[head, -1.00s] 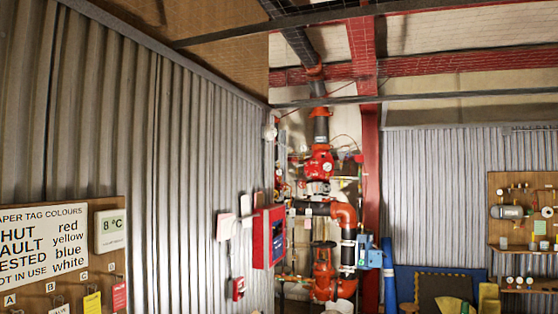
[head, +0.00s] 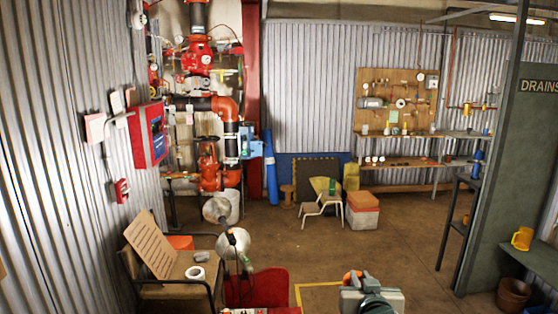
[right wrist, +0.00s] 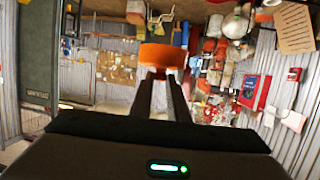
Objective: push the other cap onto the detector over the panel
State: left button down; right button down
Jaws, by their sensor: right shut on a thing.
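An orange, round, shallow cap (right wrist: 162,56) sits between the fingertips of my right gripper (right wrist: 162,74) in the right wrist view. The gripper is shut on it. In the head view my right gripper (head: 354,282) is low, right of the middle, with the orange cap (head: 352,275) showing at its far end. The red panel (head: 149,136) is on the corrugated wall at left. A small pale round fitting (head: 137,19) is above the panel near the top edge; I cannot tell for certain that it is the detector. My right gripper is well apart from both. My left gripper is not in view.
A chair with a slotted board (head: 150,246), a lamp (head: 233,243) and a red seat (head: 262,287) stand below the panel. Red valve pipework (head: 210,165) is beside it. A green-grey partition (head: 515,170) stands at right. The middle floor (head: 350,250) is mostly clear.

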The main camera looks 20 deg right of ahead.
jog(key=s+a+f+n+t+y+b, duration=0.1)
jog(key=a+f+n+y+b, duration=0.1)
jog(key=a, duration=1)
jog(key=s+a+f+n+t+y+b, duration=0.1)
jog(key=a+f+y, duration=0.4)
jog(key=a, duration=0.8)
notch_tip(320, 180, down, 3)
jog(key=s+n+b, duration=0.1)
jog(key=n, duration=0.1)
jog(key=shift+s+a+r+n, duration=0.15)
jog(key=shift+a+r+n, duration=0.05)
jog(key=shift+n, duration=0.2)
jog(key=shift+d, duration=0.1)
